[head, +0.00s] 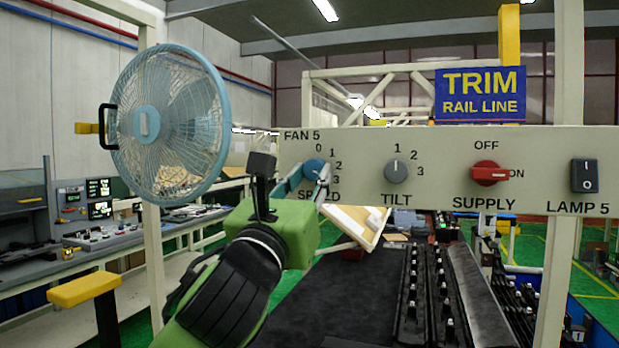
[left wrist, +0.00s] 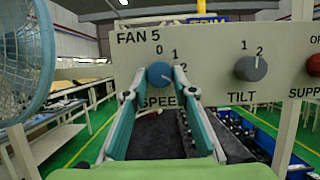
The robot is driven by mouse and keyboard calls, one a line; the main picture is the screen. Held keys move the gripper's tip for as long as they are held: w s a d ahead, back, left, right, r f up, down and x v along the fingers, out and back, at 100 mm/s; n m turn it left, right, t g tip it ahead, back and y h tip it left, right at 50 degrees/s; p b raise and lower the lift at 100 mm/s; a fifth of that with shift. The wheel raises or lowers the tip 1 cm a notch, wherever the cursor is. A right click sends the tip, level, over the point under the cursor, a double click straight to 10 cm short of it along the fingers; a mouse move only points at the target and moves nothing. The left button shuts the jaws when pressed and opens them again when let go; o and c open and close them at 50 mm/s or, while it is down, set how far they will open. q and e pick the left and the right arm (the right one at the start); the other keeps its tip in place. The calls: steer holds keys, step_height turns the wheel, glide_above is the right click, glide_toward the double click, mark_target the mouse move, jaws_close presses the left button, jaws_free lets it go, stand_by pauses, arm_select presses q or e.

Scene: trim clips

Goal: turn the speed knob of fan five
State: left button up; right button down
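The blue speed knob (head: 314,169) of fan five is on the pale panel (head: 365,144), above the SPEED label, with numbers around its upper right. It also shows in the left wrist view (left wrist: 159,75). A small pale mark shows on its face; I cannot tell surely which number it points to. My left gripper (head: 308,180) is in front of the panel at this knob. Its fingers (left wrist: 160,78) are apart, one on each side of the knob; a firm grip is not visible. The blue fan (head: 172,125) stands left of the panel. My right gripper is out of view.
Right of the speed knob are the grey tilt knob (head: 396,171), the red supply knob (head: 490,173) and the black lamp switch (head: 585,176). Below the panel lies a dark surface (head: 350,300) with black rails (head: 415,290). A yellow-topped stand (head: 84,290) is at lower left.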

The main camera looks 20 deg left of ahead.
arm_select(q)
steer(key=shift+c, duration=0.6)
steer(key=shift+n, duration=0.4)
steer(key=n+y, duration=0.2)
steer(key=n, duration=0.1)
steer(key=n+y+p, duration=0.1)
steer(key=shift+d+r+n, duration=0.15)
steer(key=shift+d+n, duration=0.1)
steer(key=shift+n, duration=0.15)
steer(key=shift+d+n+g+y+p, duration=0.1)
steer(key=shift+n+g+y+p, duration=0.35)
steer(key=shift+n, duration=0.9)
steer(key=shift+n+g+y+p, duration=0.1)
steer(key=shift+n+g+y, duration=0.15)
steer(key=shift+n+y, duration=0.75)
steer(key=shift+n, duration=0.55)
steer(key=o, duration=1.1)
steer(key=shift+s, duration=0.1)
